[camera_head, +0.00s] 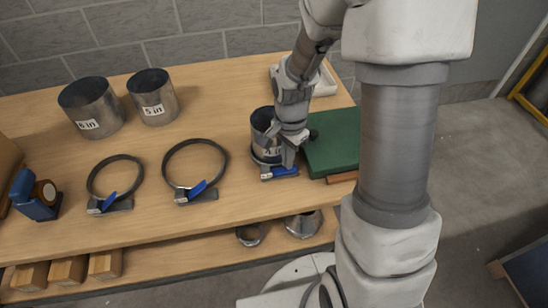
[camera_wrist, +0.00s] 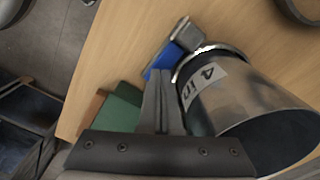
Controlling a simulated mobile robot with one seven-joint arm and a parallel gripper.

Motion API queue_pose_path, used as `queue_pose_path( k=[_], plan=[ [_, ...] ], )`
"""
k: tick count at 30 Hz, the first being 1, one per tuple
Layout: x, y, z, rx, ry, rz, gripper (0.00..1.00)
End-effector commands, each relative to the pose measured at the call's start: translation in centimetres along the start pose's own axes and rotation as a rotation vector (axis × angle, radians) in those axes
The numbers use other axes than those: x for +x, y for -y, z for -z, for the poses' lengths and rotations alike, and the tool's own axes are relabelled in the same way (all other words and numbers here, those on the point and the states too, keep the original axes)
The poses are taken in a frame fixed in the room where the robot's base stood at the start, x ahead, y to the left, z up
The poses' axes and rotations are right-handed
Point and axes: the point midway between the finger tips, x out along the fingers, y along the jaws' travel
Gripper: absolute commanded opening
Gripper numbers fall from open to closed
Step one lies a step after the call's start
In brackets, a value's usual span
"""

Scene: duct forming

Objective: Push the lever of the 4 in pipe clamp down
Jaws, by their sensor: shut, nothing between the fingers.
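The metal 4 in pipe (camera_head: 261,122) stands on the workbench, partly hidden behind my gripper. It also shows in the wrist view (camera_wrist: 245,97) with its white label. A clamp (camera_head: 267,175) sits around the pipe's lower end; its metal band shows in the wrist view (camera_wrist: 206,49). Its blue lever (camera_head: 285,171) looks low, nearly along the clamp block; it also shows in the wrist view (camera_wrist: 163,60). My gripper (camera_head: 288,163) is shut and empty, pointing down beside the pipe. Its fingertips (camera_wrist: 158,74) are at the lever; I cannot tell whether they touch.
Two open clamp rings with blue levers (camera_head: 197,189) (camera_head: 110,205) lie to the left. The 5 in pipe (camera_head: 153,97) and 6 in pipe (camera_head: 90,107) stand behind them. A green block (camera_head: 333,142) lies close to the right of my gripper. A tape dispenser (camera_head: 35,195) stands far left.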

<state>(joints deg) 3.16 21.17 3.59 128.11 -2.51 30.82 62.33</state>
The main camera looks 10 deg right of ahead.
Motion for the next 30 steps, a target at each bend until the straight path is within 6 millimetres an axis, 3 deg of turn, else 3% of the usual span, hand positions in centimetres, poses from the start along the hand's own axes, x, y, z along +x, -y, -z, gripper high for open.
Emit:
queue_pose_path(
  k=[21,30],
  plan=[
    [-7.5,0.0,0.0,0.000,-0.001,0.002,0.00],
    [-7.5,0.0,0.0,0.000,0.000,0.001,0.00]
  ],
)
